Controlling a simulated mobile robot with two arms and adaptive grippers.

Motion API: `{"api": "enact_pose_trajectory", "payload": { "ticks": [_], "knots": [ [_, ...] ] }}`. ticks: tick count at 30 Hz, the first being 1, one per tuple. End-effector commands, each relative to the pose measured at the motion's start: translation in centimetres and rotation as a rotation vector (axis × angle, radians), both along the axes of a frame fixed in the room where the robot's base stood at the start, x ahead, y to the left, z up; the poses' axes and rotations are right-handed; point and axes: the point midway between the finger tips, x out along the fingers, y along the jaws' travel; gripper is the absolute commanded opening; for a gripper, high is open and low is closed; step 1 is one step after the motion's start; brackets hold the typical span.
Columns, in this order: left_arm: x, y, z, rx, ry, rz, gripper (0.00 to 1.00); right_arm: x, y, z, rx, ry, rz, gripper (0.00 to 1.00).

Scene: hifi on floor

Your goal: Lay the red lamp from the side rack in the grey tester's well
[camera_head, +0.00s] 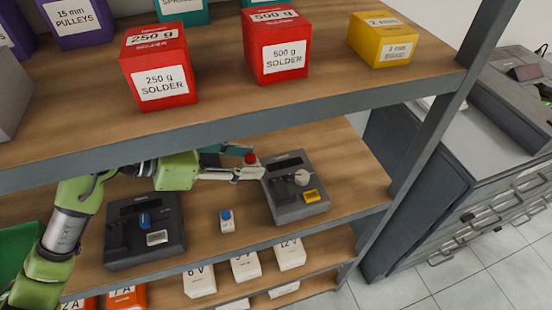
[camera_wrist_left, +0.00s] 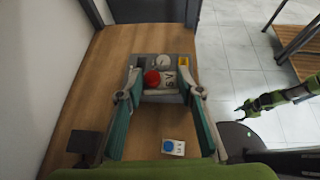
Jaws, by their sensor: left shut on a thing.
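The red lamp, a red dome on a white labelled body, shows between my left fingers in the wrist view (camera_wrist_left: 152,78). Its red dome (camera_head: 250,158) also shows in the head view. My left gripper (camera_wrist_left: 166,88) is shut on it, just left of the grey tester in the head view. The grey tester (camera_head: 297,205) stands on the middle shelf, with a white round knob, a yellow part and a dark recess towards its back. In the wrist view the lamp and fingers overlap the tester's near part (camera_wrist_left: 172,98). My right gripper (camera_wrist_left: 242,110) is far right there, its jaws unclear.
A small white block with a blue top (camera_head: 227,222) stands left of the grey tester. A darker tester (camera_head: 145,235) with a blue part is further left. The upper shelf (camera_head: 330,98), bearing red boxes (camera_head: 277,50), overhangs. Labelled white boxes (camera_head: 245,266) stand below.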

Motion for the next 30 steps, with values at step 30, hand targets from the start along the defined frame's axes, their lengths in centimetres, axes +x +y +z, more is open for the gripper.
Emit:
{"api": "enact_pose_trajectory", "payload": {
  "ticks": [30],
  "knots": [
    [1.2,-6.2,-5.3,-0.001,0.002,-0.090,0.19,-0.2,0.0,-1.8,0.000,0.002,-0.002,0.40]
  ]
}}
